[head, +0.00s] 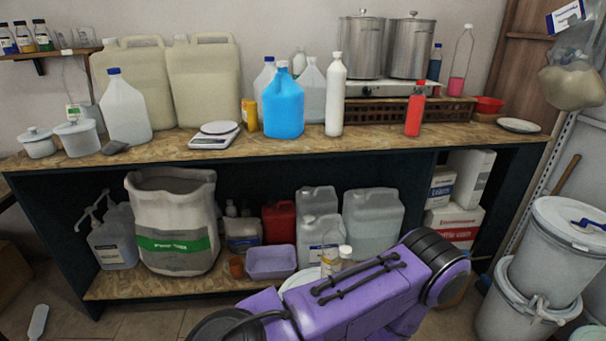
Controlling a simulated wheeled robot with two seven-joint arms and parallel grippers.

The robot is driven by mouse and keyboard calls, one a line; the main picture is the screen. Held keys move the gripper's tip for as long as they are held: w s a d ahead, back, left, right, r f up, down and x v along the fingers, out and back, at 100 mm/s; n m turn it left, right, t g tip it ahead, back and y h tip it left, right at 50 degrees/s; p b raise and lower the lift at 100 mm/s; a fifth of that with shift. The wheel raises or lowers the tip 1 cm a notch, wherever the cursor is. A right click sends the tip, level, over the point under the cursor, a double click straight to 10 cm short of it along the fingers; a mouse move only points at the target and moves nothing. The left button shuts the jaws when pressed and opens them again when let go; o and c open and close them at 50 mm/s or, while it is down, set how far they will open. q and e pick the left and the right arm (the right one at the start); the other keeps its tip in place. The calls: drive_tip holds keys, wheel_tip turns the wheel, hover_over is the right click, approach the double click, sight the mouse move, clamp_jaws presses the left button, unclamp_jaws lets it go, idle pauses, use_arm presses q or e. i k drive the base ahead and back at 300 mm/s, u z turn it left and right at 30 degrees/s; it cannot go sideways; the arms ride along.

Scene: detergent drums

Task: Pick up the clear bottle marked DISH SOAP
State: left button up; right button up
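I cannot read the words DISH SOAP on any bottle from here. A tall clear bottle (461,62) with pink liquid in its bottom stands on the raised wooden rack at the right of the bench. A translucent jug with a blue cap (125,110) stands at the left of the bench top. More translucent jugs (312,95) stand behind a blue jug (283,104) and a white bottle (335,95). Neither gripper is in view. A purple link of one of my arms crosses the bottom middle and hides part of the lower shelf's front.
The bench top (370,143) has free room along its front edge. A red bottle (415,112), a kitchen scale (214,138) and steel pots (409,47) stand on or above it. A white sack (172,218) and several containers fill the lower shelf. White drums (555,255) stand at right.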

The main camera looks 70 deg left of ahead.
sight(332, 239)
drive_tip(key=k, duration=0.3)
drive_tip(key=u, duration=1)
